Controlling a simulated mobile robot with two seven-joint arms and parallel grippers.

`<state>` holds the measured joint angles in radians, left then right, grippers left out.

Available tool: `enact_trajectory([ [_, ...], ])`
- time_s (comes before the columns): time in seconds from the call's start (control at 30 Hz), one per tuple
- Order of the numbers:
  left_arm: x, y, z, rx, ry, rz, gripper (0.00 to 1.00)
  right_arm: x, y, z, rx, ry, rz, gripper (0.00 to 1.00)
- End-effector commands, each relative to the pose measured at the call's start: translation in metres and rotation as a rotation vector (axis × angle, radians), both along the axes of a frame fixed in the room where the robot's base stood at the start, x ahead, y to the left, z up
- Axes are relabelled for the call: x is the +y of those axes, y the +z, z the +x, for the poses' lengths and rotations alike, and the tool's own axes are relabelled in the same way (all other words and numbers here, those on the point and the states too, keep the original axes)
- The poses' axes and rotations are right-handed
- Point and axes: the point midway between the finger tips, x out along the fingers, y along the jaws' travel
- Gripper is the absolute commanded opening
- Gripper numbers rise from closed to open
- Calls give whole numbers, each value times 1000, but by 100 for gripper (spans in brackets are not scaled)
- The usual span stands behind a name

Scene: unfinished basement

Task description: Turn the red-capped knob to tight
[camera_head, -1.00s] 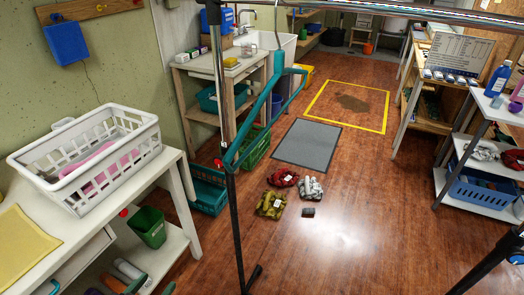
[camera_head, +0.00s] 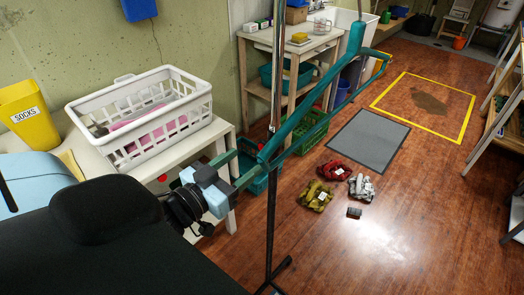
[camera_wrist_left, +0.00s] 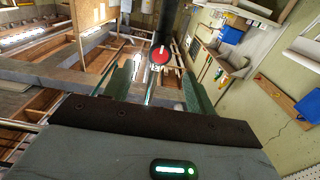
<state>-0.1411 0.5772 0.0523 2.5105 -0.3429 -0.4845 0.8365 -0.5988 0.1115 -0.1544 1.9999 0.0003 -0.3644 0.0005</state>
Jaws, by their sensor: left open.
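The red-capped knob (camera_wrist_left: 160,55) shows in the wrist view as a round red disc with a white mark. Small markings sit just below it. In the head view I cannot make it out near the stand's post (camera_head: 270,205). My left gripper (camera_head: 249,162) comes in from the left, its green fingers reaching towards the post and the lower end of a teal tubular frame (camera_head: 310,98). The fingers are open and empty. In the wrist view the knob lies between and beyond them; I see no contact. My right gripper is not in view.
A white table (camera_head: 225,130) with a white basket (camera_head: 205,112) stands behind my arm, with a yellow socks bin (camera_head: 25,115) at left. The stand's feet spread on the floor.

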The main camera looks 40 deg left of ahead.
Motion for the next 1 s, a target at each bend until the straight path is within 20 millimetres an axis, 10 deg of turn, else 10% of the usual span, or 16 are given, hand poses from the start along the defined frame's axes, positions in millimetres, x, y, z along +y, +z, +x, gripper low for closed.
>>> enact_trajectory([
  [0.5, -4, 1, 53, -1, 0, 1, 56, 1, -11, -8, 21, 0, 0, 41],
  [1.0, -5, -1, 63, 2, 0, 0, 55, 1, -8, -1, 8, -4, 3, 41],
])
